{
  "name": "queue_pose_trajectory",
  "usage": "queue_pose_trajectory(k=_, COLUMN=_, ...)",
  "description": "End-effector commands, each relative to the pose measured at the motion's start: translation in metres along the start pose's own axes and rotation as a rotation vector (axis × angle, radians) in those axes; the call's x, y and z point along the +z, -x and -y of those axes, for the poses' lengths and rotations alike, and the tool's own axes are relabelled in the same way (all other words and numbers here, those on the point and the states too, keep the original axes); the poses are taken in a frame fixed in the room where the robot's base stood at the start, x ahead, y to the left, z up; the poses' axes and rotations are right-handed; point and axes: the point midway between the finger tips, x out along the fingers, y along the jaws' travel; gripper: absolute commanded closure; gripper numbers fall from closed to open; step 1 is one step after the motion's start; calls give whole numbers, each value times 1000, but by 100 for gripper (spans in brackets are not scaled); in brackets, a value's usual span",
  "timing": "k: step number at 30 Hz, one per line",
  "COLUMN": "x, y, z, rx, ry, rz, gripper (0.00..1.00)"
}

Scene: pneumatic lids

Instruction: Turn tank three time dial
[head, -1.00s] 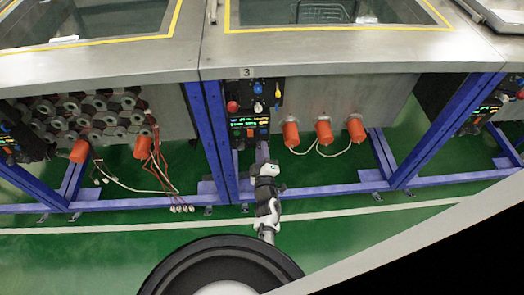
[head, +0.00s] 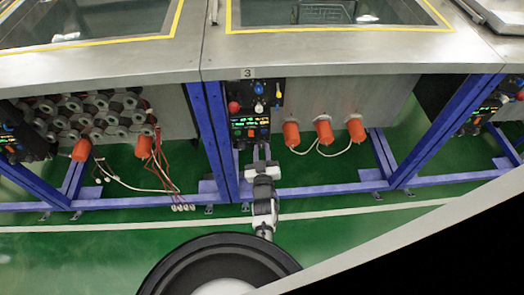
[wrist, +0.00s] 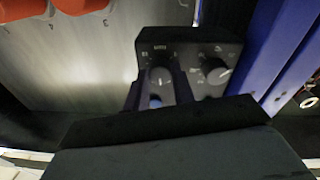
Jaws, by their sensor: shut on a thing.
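The tank three control panel (head: 249,113) hangs under the tank edge below the "3" label (head: 247,73), with a red button, a blue knob and lit displays. In the wrist view the dark dial box (wrist: 190,50) carries two dials. My gripper (wrist: 160,90) has its two fingers around the left dial (wrist: 160,76) and is shut on it. The right dial (wrist: 216,72), with a pale pointer mark, stands free beside the fingers. The small dial markings are too blurred to read. In the head view my gripper (head: 259,153) is just below the panel; its fingertips are hard to make out.
Several orange caps (head: 323,131) joined by a white cable are to the right of the panel. A blue frame post (head: 214,140) stands close on its left, and a blue lower rail (head: 330,189) runs along the green floor.

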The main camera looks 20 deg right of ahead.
Motion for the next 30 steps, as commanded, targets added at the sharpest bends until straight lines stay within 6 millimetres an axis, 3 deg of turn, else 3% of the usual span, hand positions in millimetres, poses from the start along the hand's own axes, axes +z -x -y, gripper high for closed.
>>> queue_pose_trajectory(k=23, x=-3, y=-2, z=0, rx=4, ry=-100, rz=-2, gripper=98)
queue_pose_trajectory(k=24, x=-3, y=-2, z=0, rx=4, ry=-100, rz=-2, gripper=71)
queue_pose_trajectory(k=28, x=-2, y=-1, z=0, rx=4, ry=-100, rz=0, gripper=54)
queue_pose_trajectory(k=30, x=-2, y=-1, z=0, rx=4, ry=-100, rz=1, gripper=53)
